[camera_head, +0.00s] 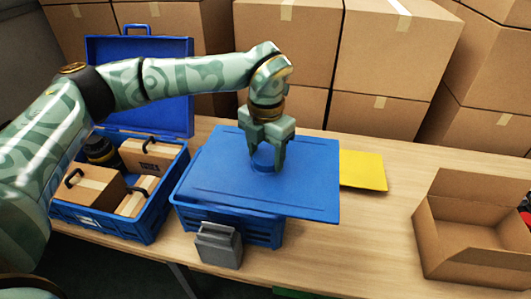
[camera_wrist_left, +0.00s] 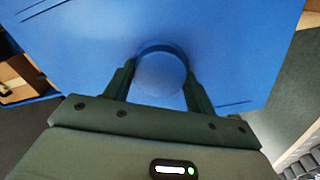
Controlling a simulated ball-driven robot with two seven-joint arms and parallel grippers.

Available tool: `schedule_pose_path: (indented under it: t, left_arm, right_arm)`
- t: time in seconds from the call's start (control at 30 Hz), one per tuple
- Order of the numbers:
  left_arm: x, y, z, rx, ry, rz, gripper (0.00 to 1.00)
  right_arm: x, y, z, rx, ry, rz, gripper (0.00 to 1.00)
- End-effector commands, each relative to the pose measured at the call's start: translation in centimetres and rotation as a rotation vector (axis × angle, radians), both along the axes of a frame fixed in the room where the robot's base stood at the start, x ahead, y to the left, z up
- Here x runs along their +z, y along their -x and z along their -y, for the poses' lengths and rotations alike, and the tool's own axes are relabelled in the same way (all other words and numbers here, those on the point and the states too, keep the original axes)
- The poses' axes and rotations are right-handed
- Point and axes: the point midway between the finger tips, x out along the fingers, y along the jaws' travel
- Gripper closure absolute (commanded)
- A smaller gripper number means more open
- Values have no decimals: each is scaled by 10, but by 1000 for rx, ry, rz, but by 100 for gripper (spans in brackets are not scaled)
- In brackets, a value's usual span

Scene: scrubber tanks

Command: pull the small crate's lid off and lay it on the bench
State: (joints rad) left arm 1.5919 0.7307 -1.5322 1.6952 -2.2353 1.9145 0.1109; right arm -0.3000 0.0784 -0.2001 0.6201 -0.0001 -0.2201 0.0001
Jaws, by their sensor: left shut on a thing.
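The small blue crate (camera_head: 230,225) stands on the bench (camera_head: 335,250). Its flat blue lid (camera_head: 310,195) is over it, shifted to the right so that its right part hangs out past the crate wall. The lid looks raised off the rim, though the far side is hidden. My left gripper (camera_head: 266,160) is shut on the lid's round knob from above. In the left wrist view, its fingers (camera_wrist_left: 160,85) straddle the knob (camera_wrist_left: 160,72) and the lid (camera_wrist_left: 90,45) fills much of the picture. My right gripper is in neither view.
A larger open blue crate (camera_head: 150,228) holding small cartons stands at left. A grey holder (camera_head: 218,246) is at the small crate's front. A yellow sheet (camera_head: 363,170) lies behind the lid's right side. An open carton (camera_head: 470,240) stands at right; bench between is bare.

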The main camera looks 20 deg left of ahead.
Motion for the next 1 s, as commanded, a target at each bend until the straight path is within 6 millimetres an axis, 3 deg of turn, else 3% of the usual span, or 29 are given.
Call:
schedule_pose_path:
  t: [0.6, 1.0]
  left_arm:
    - [41, 0, 0, -1, 0, 2, 74]
    - [42, 0, 0, -1, 0, 0, 74]
  right_arm:
    - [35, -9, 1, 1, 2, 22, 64]
    - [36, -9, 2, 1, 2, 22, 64]
